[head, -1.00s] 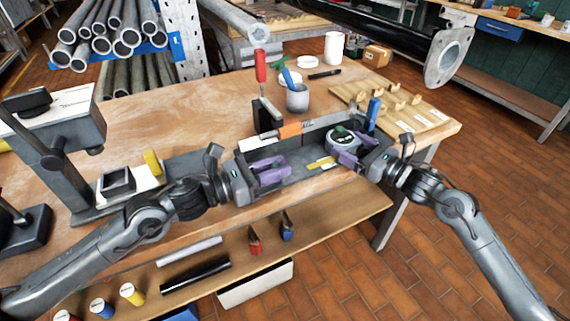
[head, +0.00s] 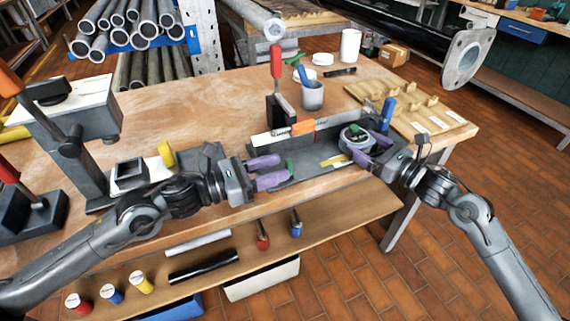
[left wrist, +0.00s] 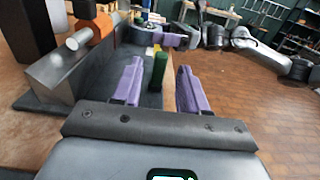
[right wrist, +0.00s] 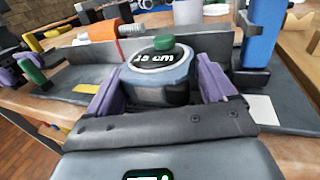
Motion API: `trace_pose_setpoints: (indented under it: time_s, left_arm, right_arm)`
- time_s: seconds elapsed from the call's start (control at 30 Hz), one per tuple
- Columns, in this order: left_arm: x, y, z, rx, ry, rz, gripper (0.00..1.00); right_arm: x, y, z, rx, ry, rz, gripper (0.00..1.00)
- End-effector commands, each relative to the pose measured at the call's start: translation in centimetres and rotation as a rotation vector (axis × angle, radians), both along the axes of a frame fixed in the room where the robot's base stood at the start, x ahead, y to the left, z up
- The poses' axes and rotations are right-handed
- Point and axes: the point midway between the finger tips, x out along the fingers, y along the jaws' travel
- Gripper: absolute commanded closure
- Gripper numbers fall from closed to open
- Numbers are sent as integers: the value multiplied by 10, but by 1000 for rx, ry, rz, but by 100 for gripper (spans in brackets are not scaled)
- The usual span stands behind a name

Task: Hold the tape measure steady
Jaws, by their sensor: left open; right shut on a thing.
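The tape measure (head: 354,140) is a round-topped grey case with a dark face and green knob. It sits in the grey channel fixture (head: 310,167) on the bench. My right gripper (head: 364,148) is shut on it; the right wrist view shows the tape measure (right wrist: 155,75) between the purple fingers. A yellow strip (head: 335,161) lies to its left. My left gripper (head: 284,168) is open at the fixture's left end, apart from the tape measure. An upright green cylinder (left wrist: 160,70) shows between its fingers in the left wrist view; I cannot tell whether they touch it.
A blue-handled clamp (head: 387,113) is behind the tape measure. A grey cup (head: 312,96) and wooden rack (head: 425,110) stand farther back.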

Motion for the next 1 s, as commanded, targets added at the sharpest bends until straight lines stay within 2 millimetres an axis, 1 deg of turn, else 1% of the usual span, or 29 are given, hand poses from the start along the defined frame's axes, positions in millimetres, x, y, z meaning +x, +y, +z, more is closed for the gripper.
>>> trace_pose_setpoints:
  time_s: [0.03, 0.2, 0.4, 0.6, 0.9, 0.93, 1.0]
  left_arm:
    - [-5, 10, 0, 1, 0, 2, 57]
    - [-20, 37, -1, 1, 0, 2, 57]
    - [-33, 61, 0, 1, 0, 2, 57]
    - [-40, 71, 0, 1, 0, -1, 57]
    - [-41, 72, 0, 0, 0, -1, 57]
    - [-41, 72, 0, 0, 0, -1, 57]
    - [-40, 72, 0, 0, 0, -1, 57]
  right_arm:
    - [0, 0, 2, 2, -3, 0, 62]
    - [0, 0, 2, 2, -3, 0, 62]
    - [0, 0, 2, 2, -3, 0, 62]
    - [0, 0, 2, 2, -3, 0, 62]
    - [0, 0, 2, 2, -3, 0, 62]
    - [0, 0, 2, 2, -3, 0, 11]
    - [0, 0, 2, 2, -3, 0, 0]
